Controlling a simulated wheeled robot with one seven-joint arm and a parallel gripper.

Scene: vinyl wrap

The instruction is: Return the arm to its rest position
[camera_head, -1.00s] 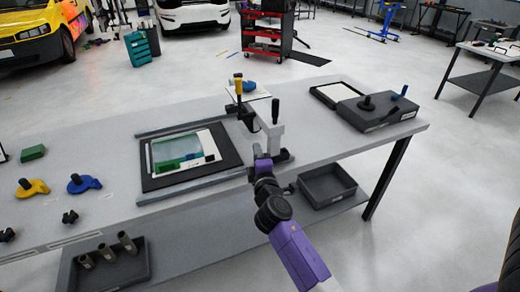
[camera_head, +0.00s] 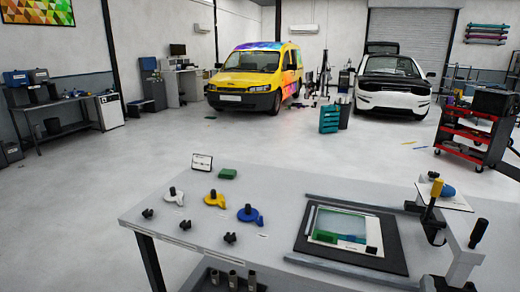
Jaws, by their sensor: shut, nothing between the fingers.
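My gripper and arm are not in view in the head view. The workbench (camera_head: 165,215) fills the lower part of the picture. At its right end stands a grey fixture (camera_head: 464,258) with a black upright handle (camera_head: 478,233).
White, yellow and blue knobbed pieces (camera_head: 214,199) and small black knobs stand on the bench's left part, near a green block (camera_head: 228,174). A yellow van (camera_head: 250,80), a white car (camera_head: 393,90) and a red tool cart (camera_head: 470,135) stand beyond open floor.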

